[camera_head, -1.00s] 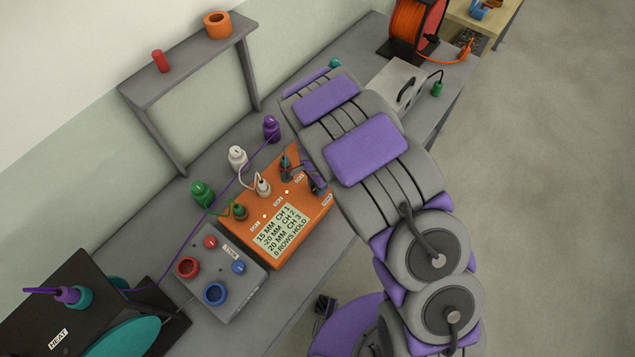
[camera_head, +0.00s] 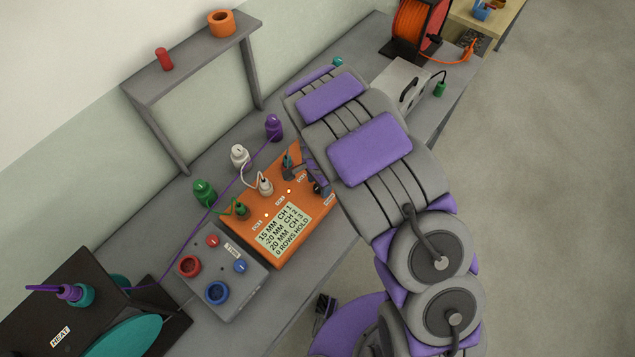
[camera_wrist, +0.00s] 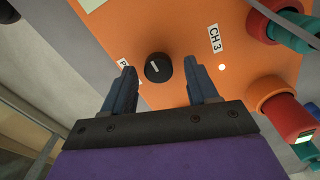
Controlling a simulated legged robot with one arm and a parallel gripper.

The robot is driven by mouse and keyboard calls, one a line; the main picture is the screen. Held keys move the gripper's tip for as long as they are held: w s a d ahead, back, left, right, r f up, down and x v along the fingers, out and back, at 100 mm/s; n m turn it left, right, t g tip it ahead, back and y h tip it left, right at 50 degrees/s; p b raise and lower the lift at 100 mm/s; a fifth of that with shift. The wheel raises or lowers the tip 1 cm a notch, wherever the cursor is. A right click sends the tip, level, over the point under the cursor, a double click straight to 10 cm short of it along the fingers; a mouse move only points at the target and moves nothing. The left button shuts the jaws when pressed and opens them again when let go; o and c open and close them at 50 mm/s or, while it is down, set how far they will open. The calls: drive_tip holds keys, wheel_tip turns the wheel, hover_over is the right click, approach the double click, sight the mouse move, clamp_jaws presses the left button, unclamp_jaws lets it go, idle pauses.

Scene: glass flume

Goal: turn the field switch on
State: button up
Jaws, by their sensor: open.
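An orange box (camera_head: 284,248) stands on the grey bench with a small lit readout. In the wrist view its face (camera_wrist: 190,28) carries a black round knob (camera_wrist: 156,68) with a white pointer line, tilted from the face's edges. The label beside the knob is mostly hidden by a finger, so I cannot read it as the field switch. My gripper (camera_wrist: 160,72) is open, its two dark blue fingers on either side of the knob. I cannot tell whether they touch it. In the head view my gripper (camera_head: 308,170) is over the box's far right end, partly hidden by my arm.
Plugs with cables sit in the box, including a white plug (camera_head: 265,187) and a green plug (camera_head: 240,210). A grey box (camera_head: 243,285) with red and blue rings stands at its left. Bottle-shaped items line the back. A shelf (camera_head: 190,55) rises behind.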

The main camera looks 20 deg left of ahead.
wheel_tip(320, 180, up, 17)
drive_tip(key=p, duration=0.1)
drive_tip(key=shift+a, duration=0.25)
drive_tip(key=shift+f, duration=0.1)
idle(0.4)
